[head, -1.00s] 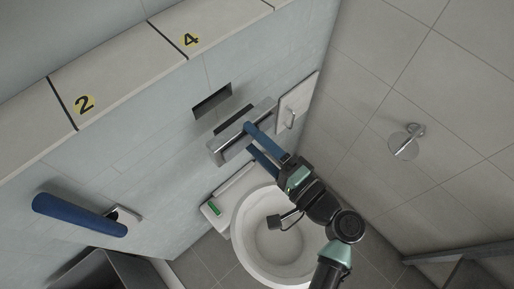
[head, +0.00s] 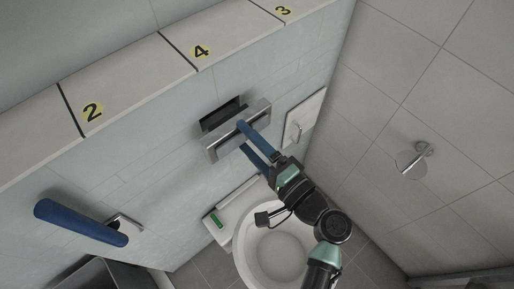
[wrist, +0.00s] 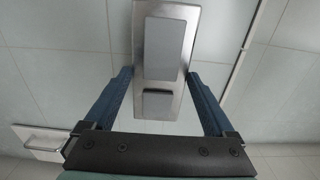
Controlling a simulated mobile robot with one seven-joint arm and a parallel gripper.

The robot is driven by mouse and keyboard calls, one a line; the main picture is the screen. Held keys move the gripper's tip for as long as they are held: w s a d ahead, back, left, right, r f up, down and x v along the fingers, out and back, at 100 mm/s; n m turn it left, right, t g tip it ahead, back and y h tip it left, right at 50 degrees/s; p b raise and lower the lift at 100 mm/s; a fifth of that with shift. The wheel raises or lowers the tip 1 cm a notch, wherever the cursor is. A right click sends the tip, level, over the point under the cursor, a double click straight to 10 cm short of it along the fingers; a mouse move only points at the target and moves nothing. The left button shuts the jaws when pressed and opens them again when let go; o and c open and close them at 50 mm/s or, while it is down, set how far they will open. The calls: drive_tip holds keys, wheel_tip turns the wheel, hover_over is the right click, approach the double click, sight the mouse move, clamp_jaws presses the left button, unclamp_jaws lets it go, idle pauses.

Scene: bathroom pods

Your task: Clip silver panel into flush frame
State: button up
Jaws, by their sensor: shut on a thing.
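The silver panel (head: 248,131) is a rectangular metal plate with a large and a small grey button. My gripper (head: 243,136) is shut on it, with its blue fingers at the panel's two long sides. In the wrist view the panel (wrist: 165,98) stands between the fingertips (wrist: 159,80), nearly upright and slightly tilted. The dark rectangular opening of the flush frame (head: 222,112) is in the wall just above the panel in the head view. The panel hides its lower part. I cannot tell whether they touch.
The white toilet (head: 275,245) with a green item (head: 217,221) on its ledge stands below my arm. A small wall panel with a handle (head: 302,120) is to the right. A blue bar (head: 80,222) sticks out at left. A round fitting (head: 411,163) is on the right wall.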

sight(244, 138)
drive_tip(key=shift+w+a, duration=0.4)
drive_tip(key=shift+w, duration=0.15)
drive_tip(key=shift+b+x, duration=0.65)
drive_tip(key=shift+x, duration=0.9)
idle(1.5)
drive_tip(key=o, duration=1.3)
drive_tip(key=v, duration=1.3)
drive_tip(key=shift+b, duration=0.4)
